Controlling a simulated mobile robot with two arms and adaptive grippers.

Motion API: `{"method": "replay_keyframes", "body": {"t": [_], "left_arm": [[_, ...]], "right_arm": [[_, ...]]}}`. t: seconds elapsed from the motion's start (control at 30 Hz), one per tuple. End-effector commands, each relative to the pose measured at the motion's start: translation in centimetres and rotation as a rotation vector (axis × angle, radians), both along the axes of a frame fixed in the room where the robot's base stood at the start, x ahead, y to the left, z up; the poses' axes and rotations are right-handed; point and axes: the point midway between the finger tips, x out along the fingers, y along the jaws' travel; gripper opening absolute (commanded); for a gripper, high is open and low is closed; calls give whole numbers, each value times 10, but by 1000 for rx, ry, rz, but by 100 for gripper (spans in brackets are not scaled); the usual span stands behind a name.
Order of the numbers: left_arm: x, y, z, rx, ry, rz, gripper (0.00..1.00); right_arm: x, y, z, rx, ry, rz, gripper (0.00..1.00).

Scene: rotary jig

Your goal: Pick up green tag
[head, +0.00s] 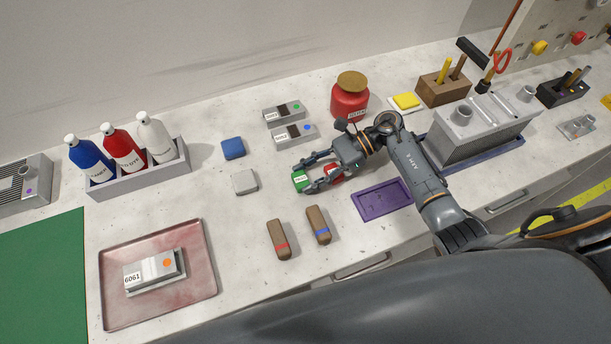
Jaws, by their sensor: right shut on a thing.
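The green tag (300,181) has a white label and shows at the fingertips of my right gripper (308,181), near the middle of the bench. My right gripper is shut on the green tag. Whether the tag touches the bench or is lifted cannot be told. A red tag (334,173) is partly hidden behind the fingers of the same gripper. My left gripper is not in view.
A grey block (245,182) and a blue block (233,148) lie left of the gripper. Two brown blocks (278,240) lie in front. A purple tray (381,200) is to the right, under my arm's side. A red jar (349,102) stands behind.

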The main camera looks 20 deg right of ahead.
Motion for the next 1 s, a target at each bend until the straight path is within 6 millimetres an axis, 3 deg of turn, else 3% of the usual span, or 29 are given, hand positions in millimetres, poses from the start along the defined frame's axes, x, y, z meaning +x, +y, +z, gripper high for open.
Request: {"method": "replay_keyframes", "body": {"t": [0.17,0.33,0.63,0.8,1.0], "left_arm": [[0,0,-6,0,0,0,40],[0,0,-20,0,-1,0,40],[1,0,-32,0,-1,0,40],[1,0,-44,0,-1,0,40],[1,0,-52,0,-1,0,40]], "right_arm": [[0,-1,7,-2,-3,0,20],[-2,-1,29,-4,-6,4,20],[-54,12,90,-4,-3,6,20],[-91,21,103,-2,1,4,20],[-121,29,119,-1,0,2,20]]}}
